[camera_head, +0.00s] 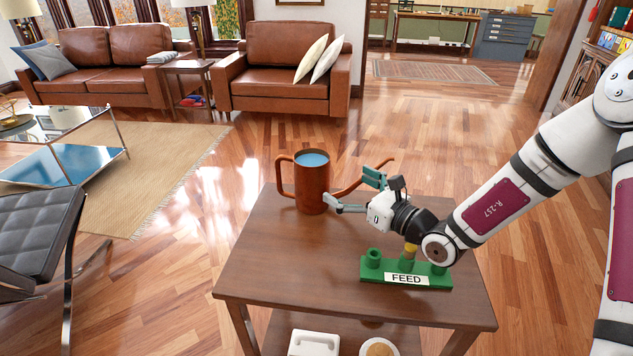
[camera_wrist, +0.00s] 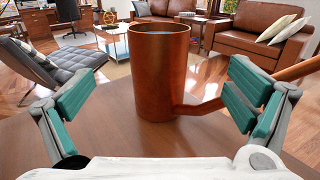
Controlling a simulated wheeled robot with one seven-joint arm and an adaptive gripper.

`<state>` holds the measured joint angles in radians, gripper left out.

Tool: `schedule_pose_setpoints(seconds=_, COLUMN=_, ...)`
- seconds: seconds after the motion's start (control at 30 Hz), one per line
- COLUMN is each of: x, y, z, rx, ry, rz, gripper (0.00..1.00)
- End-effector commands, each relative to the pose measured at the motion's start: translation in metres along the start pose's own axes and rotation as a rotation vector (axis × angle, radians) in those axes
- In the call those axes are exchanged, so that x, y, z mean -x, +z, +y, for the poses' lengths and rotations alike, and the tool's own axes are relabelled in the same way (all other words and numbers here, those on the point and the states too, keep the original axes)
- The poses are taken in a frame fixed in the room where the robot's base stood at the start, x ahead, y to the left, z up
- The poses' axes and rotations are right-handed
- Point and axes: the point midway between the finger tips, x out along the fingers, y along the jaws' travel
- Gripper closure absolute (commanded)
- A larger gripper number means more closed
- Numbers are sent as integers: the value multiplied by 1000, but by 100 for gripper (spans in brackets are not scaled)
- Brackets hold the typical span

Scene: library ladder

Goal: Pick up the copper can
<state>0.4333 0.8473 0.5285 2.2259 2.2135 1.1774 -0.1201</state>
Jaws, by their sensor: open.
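The copper can (camera_head: 313,190) stands upright at the back left of the small wooden table, with blue inside its open top. Its handle loop (camera_head: 281,178) points left, and its spout (camera_head: 345,190) rises to the right, partly hidden by my gripper. My gripper (camera_head: 354,192) is open and low over the table, just right of the can. In the wrist view the can (camera_wrist: 157,75) stands upright ahead, between the spread teal-padded fingers (camera_wrist: 166,105). The spout (camera_wrist: 207,106) runs right and passes behind the right finger. I see no finger clearly touching the can.
A green block labelled FEED (camera_head: 432,281) stands on the table (camera_head: 262,270) beneath my wrist, with a yellowish piece at one of its posts. A white box (camera_head: 313,344) sits on the lower shelf. The tabletop's front left is clear.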

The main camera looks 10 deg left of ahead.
Motion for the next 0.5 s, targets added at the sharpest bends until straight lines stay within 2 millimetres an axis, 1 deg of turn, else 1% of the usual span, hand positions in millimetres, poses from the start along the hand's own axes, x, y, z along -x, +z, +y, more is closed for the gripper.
schedule_pose_setpoints(seconds=0.03, x=-11, y=0, z=2, rx=1, ry=4, rz=-3, gripper=2)
schedule_pose_setpoints(seconds=0.1, x=-25, y=0, z=1, rx=2, ry=4, rz=-2, gripper=2)
schedule_pose_setpoints(seconds=0.23, x=-48, y=0, z=1, rx=2, ry=3, rz=-2, gripper=2)
schedule_pose_setpoints(seconds=0.33, x=-60, y=0, z=1, rx=3, ry=4, rz=-1, gripper=2)
schedule_pose_setpoints(seconds=0.5, x=-69, y=0, z=1, rx=1, ry=3, rz=0, gripper=2)
